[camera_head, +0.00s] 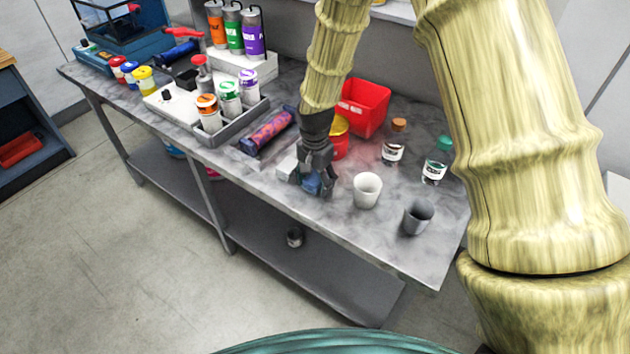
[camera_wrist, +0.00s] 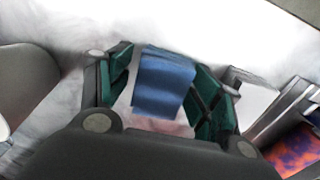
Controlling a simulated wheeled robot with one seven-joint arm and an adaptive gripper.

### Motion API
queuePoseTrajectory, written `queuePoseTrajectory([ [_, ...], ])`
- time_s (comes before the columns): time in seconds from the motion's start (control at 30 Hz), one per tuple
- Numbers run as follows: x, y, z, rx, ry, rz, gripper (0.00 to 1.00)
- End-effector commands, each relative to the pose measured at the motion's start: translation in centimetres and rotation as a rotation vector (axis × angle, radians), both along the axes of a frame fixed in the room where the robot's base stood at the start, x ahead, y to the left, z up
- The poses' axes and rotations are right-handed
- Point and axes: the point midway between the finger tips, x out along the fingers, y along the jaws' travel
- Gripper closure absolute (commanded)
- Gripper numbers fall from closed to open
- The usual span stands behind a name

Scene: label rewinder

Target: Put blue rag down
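The blue rag (camera_head: 312,184) shows just below my gripper (camera_head: 316,170), low over the grey table. In the wrist view the blue rag (camera_wrist: 164,82) is a folded piece between the green-padded fingertips of my gripper (camera_wrist: 164,72). The tips sit against its two sides, so my gripper looks shut on it. The fingers hide part of the rag in the head view. I cannot tell whether the rag touches the table.
On the marbled grey table (camera_head: 380,250), a white cup (camera_head: 367,190) and a grey cup (camera_head: 418,216) stand to the right. A red bin (camera_head: 363,106) stands behind.

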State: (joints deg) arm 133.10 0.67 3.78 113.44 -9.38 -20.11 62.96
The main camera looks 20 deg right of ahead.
Motion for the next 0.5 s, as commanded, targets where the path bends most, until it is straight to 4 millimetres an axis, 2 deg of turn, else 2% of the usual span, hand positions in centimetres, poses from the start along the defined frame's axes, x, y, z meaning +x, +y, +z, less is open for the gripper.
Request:
queuePoseTrajectory([
  [0.17,0.1,0.0,1.1,0.001,-0.004,-0.001,0.36],
  [0.5,0.8,0.0,5.0,-0.001,-0.006,-0.001,0.36],
])
